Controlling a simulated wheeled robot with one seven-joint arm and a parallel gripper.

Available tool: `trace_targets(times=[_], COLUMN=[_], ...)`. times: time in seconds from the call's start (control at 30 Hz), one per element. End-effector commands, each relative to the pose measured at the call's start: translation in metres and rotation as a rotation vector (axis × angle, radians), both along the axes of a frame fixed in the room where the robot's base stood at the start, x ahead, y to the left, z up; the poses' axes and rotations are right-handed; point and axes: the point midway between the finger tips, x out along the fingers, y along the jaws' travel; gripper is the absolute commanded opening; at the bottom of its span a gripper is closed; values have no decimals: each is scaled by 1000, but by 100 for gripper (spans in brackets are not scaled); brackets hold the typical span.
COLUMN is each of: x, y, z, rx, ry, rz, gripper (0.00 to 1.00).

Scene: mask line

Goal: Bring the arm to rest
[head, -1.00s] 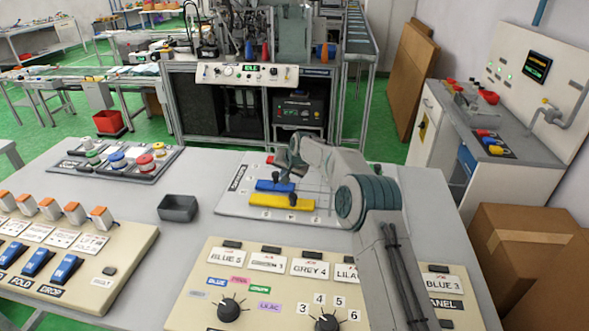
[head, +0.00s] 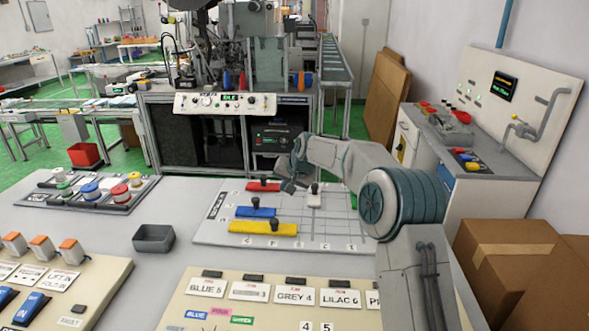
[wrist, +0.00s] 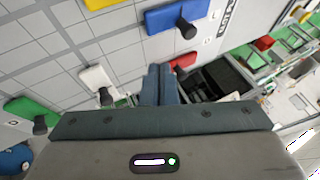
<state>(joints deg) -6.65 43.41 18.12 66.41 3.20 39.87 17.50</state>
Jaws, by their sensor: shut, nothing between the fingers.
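My arm is bent over the desk at the right of the head view. My gripper (head: 287,184) points down near the far edge of the white gridded board (head: 212,232). In the wrist view its fingers (wrist: 160,84) are together, with nothing between them. On the board are a red piece (head: 263,187), a blue piece (head: 243,212), a yellow piece (head: 248,229) and a white piece (head: 314,200), several with black knobs. A green piece (wrist: 30,110) shows in the wrist view; my arm may hide it in the head view.
A dark open tray (head: 153,239) stands left of the board. Cardboard boxes (head: 520,265) stand at the right. A machine (head: 240,110) stands beyond the desk.

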Motion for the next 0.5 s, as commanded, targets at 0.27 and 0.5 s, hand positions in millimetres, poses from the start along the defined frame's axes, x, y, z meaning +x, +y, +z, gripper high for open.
trace_targets(times=[0.27,0.5], x=[-60,-136], y=[-45,-103], z=[44,74], rx=[-122,-243], ry=[2,27], rz=[26,33], gripper=[0,0])
